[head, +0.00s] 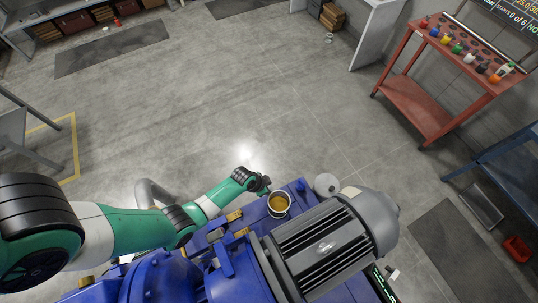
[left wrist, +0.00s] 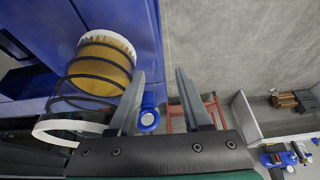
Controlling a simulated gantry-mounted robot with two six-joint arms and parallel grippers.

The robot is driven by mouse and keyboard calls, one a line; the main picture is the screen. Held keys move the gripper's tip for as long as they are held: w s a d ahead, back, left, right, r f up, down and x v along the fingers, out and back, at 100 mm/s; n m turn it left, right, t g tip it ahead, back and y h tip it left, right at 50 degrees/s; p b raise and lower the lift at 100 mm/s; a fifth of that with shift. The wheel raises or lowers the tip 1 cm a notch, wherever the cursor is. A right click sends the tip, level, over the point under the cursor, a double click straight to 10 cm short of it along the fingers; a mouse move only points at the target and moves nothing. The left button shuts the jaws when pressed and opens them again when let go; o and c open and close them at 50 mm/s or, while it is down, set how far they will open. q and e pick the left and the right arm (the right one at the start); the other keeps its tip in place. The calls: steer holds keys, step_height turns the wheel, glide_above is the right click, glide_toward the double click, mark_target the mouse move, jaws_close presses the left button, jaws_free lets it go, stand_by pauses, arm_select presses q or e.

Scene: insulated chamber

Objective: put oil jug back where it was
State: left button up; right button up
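A round, light-rimmed vessel with amber oil (head: 279,205) stands on the blue machine (head: 296,186) in the head view. In the left wrist view a clear cylinder with dark bands and amber contents (left wrist: 100,68) lies along the left side, beside the left finger; it looks like the same vessel. I cannot tell whether it is the oil jug. My left gripper (head: 263,186) is just left of the vessel. Its two fingers (left wrist: 160,100) are apart, with nothing seen held between them. My right gripper is not in view.
A grey finned motor (head: 325,247) sits right of the vessel. A red cart (head: 420,105) at upper right carries several coloured containers. A blue bench (head: 508,160) and red bin (head: 517,248) stand at right. The floor beyond the machine is mostly clear.

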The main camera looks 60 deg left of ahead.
arm_select(q)
steer(key=shift+r, duration=0.1)
steer(key=shift+s+r+p, duration=0.1)
steer(key=shift+r+p, duration=0.3)
steer(key=shift+p, duration=0.05)
steer(key=p+v, duration=0.2)
steer(key=v, duration=0.1)
steer(key=shift+s+r+p, duration=0.1)
steer(key=shift+p, duration=0.25)
